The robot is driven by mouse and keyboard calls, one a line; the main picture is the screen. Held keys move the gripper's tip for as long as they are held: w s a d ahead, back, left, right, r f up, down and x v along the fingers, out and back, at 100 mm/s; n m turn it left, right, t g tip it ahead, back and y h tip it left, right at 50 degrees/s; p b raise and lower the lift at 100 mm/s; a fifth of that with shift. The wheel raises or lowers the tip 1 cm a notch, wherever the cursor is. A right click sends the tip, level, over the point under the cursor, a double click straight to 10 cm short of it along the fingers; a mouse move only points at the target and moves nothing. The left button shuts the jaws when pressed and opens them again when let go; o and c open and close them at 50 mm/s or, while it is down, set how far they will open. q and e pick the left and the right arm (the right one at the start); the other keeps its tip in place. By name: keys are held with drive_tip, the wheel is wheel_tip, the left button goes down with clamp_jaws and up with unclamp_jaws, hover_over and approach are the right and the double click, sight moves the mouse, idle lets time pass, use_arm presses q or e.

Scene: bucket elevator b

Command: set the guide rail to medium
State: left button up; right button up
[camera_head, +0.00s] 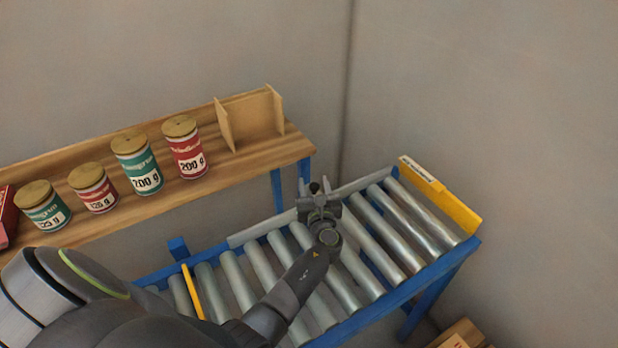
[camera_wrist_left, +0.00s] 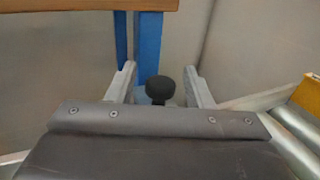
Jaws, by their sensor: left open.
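The guide rail (camera_head: 265,229) is a long grey bar along the far side of the roller conveyor, and my left gripper hides its middle. My left gripper (camera_head: 315,186) is over the rail's middle, pointing away toward the wall. In the left wrist view its two fingers (camera_wrist_left: 160,75) are apart. A round black knob (camera_wrist_left: 160,88) shows between them, with a gap on both sides; I cannot tell how far ahead it is. A part of the rail shows at the right of the wrist view (camera_wrist_left: 262,99). My right gripper is in neither view.
The conveyor has metal rollers (camera_head: 382,244), a blue frame (camera_head: 440,285) and a yellow end plate (camera_head: 440,195). A wooden shelf (camera_head: 245,165) behind it holds several cans and a wooden holder (camera_head: 252,118). A cardboard box (camera_head: 460,335) is at the lower right.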

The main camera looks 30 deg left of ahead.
use_arm(q)
drive_tip(key=shift+w, duration=0.1)
drive_tip(key=shift+r, duration=0.1)
drive_tip(key=shift+c, duration=1.2)
clamp_jaws()
drive_tip(key=shift+d, duration=0.1)
